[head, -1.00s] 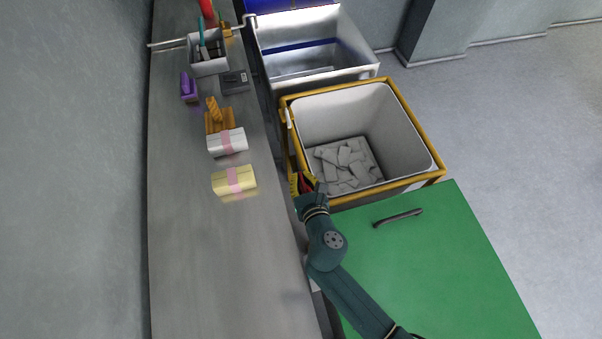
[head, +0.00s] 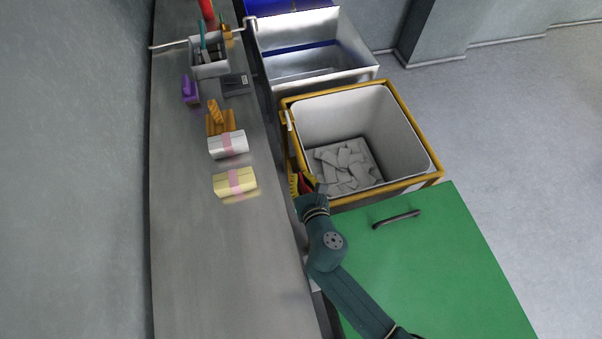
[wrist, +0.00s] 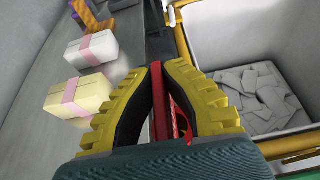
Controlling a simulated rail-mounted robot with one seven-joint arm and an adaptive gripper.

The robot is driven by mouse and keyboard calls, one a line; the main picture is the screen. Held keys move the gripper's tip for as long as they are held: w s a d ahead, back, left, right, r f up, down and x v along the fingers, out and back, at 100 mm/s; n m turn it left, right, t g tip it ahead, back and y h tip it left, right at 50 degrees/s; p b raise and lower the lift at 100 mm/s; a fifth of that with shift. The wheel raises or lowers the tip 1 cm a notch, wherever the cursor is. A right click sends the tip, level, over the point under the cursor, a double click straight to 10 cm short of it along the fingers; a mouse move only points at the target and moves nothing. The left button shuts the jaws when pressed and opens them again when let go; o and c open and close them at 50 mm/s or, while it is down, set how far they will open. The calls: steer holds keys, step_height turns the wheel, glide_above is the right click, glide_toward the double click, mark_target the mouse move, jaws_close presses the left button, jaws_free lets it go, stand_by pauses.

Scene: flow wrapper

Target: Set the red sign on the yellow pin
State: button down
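My gripper (wrist: 158,72) has yellow ribbed fingers with dark inner pads, and it is shut on a thin red sign (wrist: 161,110). The sign is seen nearly edge-on between the fingers, with part of it showing to the right. In the head view my gripper (head: 298,184) is over the bench's right edge, beside the yellow-framed bin, and the red of the sign (head: 307,183) shows at its side. I cannot make out the yellow pin with certainty. A small yellow-orange piece (head: 227,33) sits by the white rail at the bench's far end.
Cream (head: 235,183) and white (head: 228,145) wrapped packs lie on the bench (head: 215,270), left of my gripper. Beyond them are orange pieces, a purple item and a grey tool box (head: 209,68). The yellow-framed bin (head: 410,120) holds grey scraps. The near bench is clear.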

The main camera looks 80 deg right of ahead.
stand_by(0.4)
steer(key=shift+f+b, duration=0.35)
steer(key=shift+f, duration=0.05)
steer(key=shift+f+b, duration=0.3)
steer(key=shift+f, duration=0.1)
stand_by(0.5)
steer(key=c, duration=1.2)
jaws_free()
steer(key=shift+o, duration=0.2)
step_height(320, 180, up, 8)
steer(key=p, duration=0.8)
steer(key=shift+r+p, duration=0.1)
steer(key=shift+p, duration=0.2)
